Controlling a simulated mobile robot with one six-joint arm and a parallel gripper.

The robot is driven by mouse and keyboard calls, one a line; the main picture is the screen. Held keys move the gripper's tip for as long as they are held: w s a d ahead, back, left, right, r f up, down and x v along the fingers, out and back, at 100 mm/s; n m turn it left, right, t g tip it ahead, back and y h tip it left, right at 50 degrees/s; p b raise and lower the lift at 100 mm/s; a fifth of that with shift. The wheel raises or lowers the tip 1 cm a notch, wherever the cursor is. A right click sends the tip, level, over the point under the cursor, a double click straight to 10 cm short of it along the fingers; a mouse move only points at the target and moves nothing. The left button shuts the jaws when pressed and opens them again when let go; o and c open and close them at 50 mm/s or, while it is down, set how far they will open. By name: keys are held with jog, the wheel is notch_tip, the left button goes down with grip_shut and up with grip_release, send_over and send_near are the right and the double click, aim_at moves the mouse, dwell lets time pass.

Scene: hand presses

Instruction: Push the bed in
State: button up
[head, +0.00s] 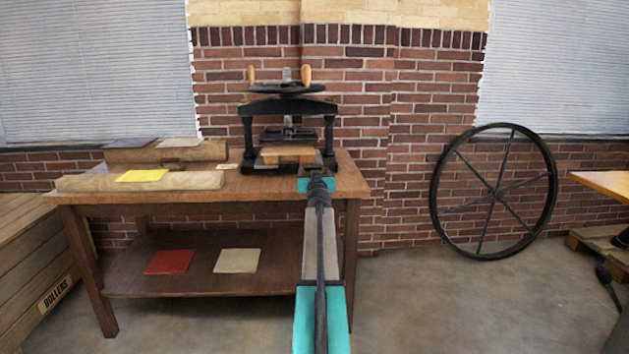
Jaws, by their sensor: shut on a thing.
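The black hand press (287,112) stands on the wooden table (348,178), with a wheel and two wooden handles on top. Its bed (288,154) shows as a pale wooden block low between the uprights, with part of it toward the front. My arm reaches up from the bottom of the head view. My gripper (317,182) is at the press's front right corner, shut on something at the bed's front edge. The fingertips and what they hold are mostly hidden by my own wrist.
Wooden boards with a yellow sheet (142,176) and grey sheets lie left of the press. The lower shelf (200,285) holds a red sheet (170,262) and a pale sheet (237,261). A large spoked wheel (437,190) leans on the brick wall.

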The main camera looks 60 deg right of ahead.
aim_at(313, 166)
jog(key=b+x, duration=0.1)
jog(key=x, duration=0.6)
jog(key=shift+s+d, duration=0.1)
jog(key=shift+d, duration=0.25)
jog(key=shift+o, duration=0.2)
jog(key=shift+d+r, duration=0.15)
jog(key=shift+r, duration=0.05)
jog(key=o, duration=1.1)
jog(key=shift+o, duration=0.5)
jog(key=shift+w+d+f, duration=0.1)
jog(key=shift+w, duration=0.15)
jog(key=shift+a, duration=0.3)
jog(key=shift+s+a, duration=0.15)
jog(key=p+v, duration=0.1)
jog(key=v, duration=1.2)
